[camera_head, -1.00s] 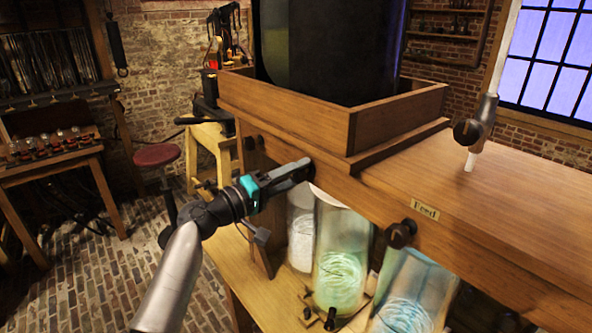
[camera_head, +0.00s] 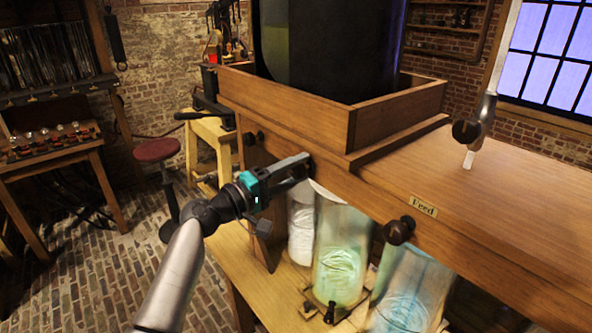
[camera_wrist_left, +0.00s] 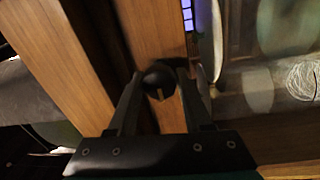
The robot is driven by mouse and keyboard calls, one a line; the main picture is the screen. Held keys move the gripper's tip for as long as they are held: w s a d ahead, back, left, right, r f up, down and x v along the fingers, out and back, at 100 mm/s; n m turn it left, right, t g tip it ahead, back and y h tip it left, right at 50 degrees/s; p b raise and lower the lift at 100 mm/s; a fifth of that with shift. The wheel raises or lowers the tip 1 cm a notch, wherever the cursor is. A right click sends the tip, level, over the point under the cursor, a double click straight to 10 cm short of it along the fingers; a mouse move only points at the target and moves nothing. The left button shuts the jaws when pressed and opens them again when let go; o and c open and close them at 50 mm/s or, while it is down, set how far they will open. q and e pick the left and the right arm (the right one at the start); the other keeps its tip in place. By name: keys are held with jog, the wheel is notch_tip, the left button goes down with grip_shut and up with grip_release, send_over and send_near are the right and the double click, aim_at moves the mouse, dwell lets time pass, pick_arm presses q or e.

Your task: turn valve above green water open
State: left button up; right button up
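The jar of green water (camera_head: 340,262) stands under the wooden beam (camera_head: 375,195), between a pale jar (camera_head: 300,232) and a bluish jar (camera_head: 405,290). My left gripper (camera_head: 306,160) is at the beam's front face above the green jar. In the left wrist view, the dark round valve knob (camera_wrist_left: 158,78) sits between the fingertips of the left gripper (camera_wrist_left: 160,82), which close in on both its sides. In the head view the fingers hide this knob. My right gripper is not in view.
Another dark knob (camera_head: 399,230) sticks out of the beam to the right, near a small label plate (camera_head: 423,206). A further knob (camera_head: 254,138) is on the left. A large dark vessel (camera_head: 335,50) stands in a wooden frame above. A red stool (camera_head: 157,150) stands at left.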

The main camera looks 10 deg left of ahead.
pick_arm(q)
jog(key=o, duration=0.4)
jog(key=shift+r, duration=0.1)
